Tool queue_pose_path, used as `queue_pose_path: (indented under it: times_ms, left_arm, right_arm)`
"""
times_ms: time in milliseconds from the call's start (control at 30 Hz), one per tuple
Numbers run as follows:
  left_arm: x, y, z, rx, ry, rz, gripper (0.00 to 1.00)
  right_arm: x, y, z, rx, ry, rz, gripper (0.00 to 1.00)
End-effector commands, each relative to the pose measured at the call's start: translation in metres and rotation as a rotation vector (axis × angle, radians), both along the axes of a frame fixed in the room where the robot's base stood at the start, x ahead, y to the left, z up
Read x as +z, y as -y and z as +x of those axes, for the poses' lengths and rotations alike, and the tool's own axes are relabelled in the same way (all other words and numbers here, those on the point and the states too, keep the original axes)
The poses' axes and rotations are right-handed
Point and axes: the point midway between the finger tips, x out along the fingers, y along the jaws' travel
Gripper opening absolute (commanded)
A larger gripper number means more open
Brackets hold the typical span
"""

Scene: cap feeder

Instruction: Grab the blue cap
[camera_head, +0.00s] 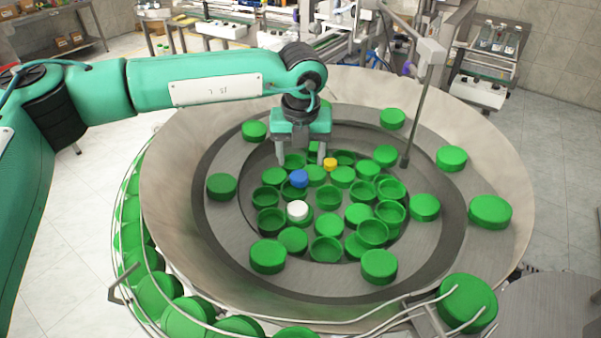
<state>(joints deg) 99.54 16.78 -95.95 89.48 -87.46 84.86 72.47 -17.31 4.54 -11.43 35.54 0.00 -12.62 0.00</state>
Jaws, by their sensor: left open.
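The blue cap (299,179) is a small cap among many larger green caps near the middle of the round metal feeder bowl (490,150). A white cap (297,210) of similar size sits just below it in the picture, and a small yellow cap (330,164) lies to its upper right. My left gripper (301,160) reaches in from the left and points down over the bowl. Its two fingers are apart, with the blue cap showing just below the space between them. I see nothing held in it. My right gripper is not in the picture.
Green caps such as this one (268,256) crowd around the blue cap and lie on the outer ring. A metal rod (415,110) with a sensor head stands at the bowl's upper right. A rail with green caps (157,290) curves along the left side.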

Motion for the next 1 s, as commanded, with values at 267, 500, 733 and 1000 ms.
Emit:
queue_pose_path:
  times_ms: [267, 500, 733, 1000]
  left_arm:
    - [-0.018, -0.002, 0.002, 0.000, -0.003, 0.002, 0.63]
    - [-0.046, -0.003, 0.005, 0.001, -0.002, 0.001, 0.63]
    - [-0.053, -0.002, 0.006, 0.001, 0.000, 0.000, 0.63]
    - [-0.053, -0.002, 0.006, 0.001, 0.000, 0.000, 0.30]
  right_arm:
    - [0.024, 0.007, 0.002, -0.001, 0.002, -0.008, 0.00]
    - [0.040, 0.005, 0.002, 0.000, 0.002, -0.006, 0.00]
    - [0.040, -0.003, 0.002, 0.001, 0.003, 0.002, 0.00]
    - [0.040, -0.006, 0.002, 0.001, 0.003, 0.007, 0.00]
